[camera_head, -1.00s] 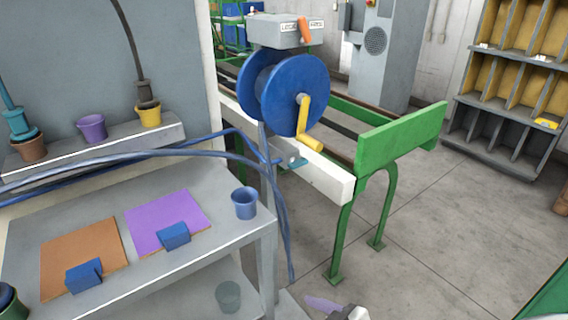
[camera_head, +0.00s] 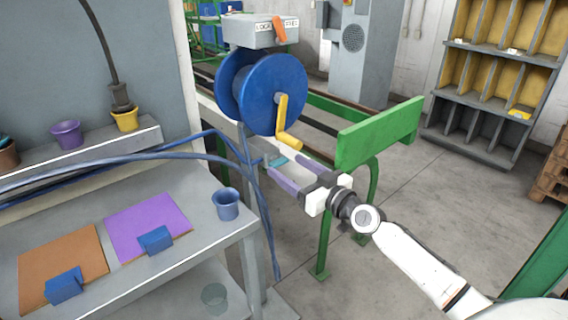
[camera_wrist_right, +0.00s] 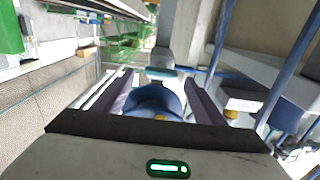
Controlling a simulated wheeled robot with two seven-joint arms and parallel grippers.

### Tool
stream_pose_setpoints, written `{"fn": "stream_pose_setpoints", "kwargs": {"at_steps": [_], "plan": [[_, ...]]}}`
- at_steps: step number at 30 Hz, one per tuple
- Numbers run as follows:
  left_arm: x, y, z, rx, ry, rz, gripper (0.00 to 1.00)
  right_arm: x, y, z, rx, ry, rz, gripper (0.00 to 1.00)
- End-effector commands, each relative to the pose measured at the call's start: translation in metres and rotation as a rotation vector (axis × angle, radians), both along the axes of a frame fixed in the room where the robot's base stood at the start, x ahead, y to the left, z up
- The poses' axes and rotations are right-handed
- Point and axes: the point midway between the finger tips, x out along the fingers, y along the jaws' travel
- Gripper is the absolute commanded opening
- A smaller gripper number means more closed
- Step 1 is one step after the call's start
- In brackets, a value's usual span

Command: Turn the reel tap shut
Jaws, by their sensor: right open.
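The reel tap shows as a small teal lever (camera_head: 277,161) on a grey body below the blue hose reel (camera_head: 272,90). In the right wrist view the teal lever (camera_wrist_right: 162,74) lies ahead, between the finger tips. My right gripper (camera_head: 285,164) has its two purple fingers spread, pointing at the tap from the front right. It is empty, and the fingers seem to stop just short of the lever; contact cannot be told. The lever's exact angle is hard to read. My left gripper is not in view.
A yellow crank (camera_head: 285,125) hangs from the reel just above my fingers. A green guard plate (camera_head: 380,133) stands close right of my gripper. Blue hoses (camera_head: 150,157) cross at the left, above a grey bench (camera_head: 180,259) with a blue cup (camera_head: 226,204).

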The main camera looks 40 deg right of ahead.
Motion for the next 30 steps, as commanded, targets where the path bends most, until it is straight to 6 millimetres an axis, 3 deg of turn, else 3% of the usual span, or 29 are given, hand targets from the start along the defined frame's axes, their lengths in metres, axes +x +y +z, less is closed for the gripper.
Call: {"fn": "stream_pose_setpoints", "kwargs": {"at_steps": [6, 17, 25, 30], "plan": [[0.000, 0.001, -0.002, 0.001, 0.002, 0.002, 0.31, 0.024, 0.002, 0.000, 0.001, 0.000, 0.001, 0.64], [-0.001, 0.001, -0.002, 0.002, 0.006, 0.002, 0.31, 0.028, 0.003, -0.001, 0.000, 0.002, 0.002, 0.64], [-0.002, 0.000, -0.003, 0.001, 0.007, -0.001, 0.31, 0.028, 0.003, -0.001, 0.000, 0.002, 0.001, 0.23], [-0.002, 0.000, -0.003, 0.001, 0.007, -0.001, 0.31, 0.028, 0.003, -0.001, 0.007, 0.003, 0.001, 0.23]]}}
